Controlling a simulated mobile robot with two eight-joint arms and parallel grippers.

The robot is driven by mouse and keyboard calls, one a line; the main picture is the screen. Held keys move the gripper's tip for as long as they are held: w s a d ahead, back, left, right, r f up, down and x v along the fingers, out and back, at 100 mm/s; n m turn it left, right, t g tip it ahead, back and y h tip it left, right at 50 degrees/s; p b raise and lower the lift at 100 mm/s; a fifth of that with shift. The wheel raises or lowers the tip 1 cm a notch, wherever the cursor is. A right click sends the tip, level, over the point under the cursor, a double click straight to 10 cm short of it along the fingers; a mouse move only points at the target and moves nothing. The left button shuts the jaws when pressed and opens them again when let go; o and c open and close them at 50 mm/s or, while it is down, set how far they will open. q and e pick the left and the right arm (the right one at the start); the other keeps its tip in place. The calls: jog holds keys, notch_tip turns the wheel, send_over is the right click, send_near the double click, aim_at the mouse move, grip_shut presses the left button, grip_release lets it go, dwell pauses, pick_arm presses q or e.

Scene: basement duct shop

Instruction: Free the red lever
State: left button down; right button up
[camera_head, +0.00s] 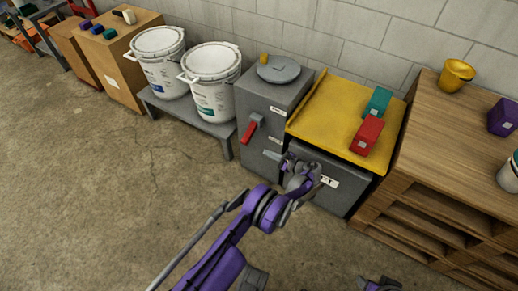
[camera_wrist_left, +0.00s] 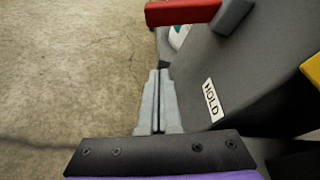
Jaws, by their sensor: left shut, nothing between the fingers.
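The red lever (camera_head: 249,132) sits on the front of a grey cabinet (camera_head: 262,102), slanting down and left from its grey pivot. In the left wrist view the red lever (camera_wrist_left: 182,13) crosses the top edge, joined to a grey block at its right end. My left gripper (camera_head: 286,161) is shut and empty, in front of the cabinet, below and right of the lever and apart from it. In the wrist view its fingertips (camera_wrist_left: 159,72) lie together, beside a HOLD label (camera_wrist_left: 213,100). Of my right arm, only a small part shows at the bottom edge.
A yellow-topped bench (camera_head: 318,105) with a teal block (camera_head: 378,102) and a red block (camera_head: 367,135) adjoins the cabinet at right. A wooden shelf unit (camera_head: 420,150) stands farther right. White buckets (camera_head: 211,78) sit on a low bench at left. The floor in front is clear.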

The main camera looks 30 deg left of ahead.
aim_at(250, 132)
pick_arm(q)
jog(key=a, duration=0.9)
jog(key=shift+w+r, duration=0.15)
jog(key=shift+r, duration=0.25)
jog(key=shift+r+b, duration=0.1)
jog(key=shift+b, duration=0.2)
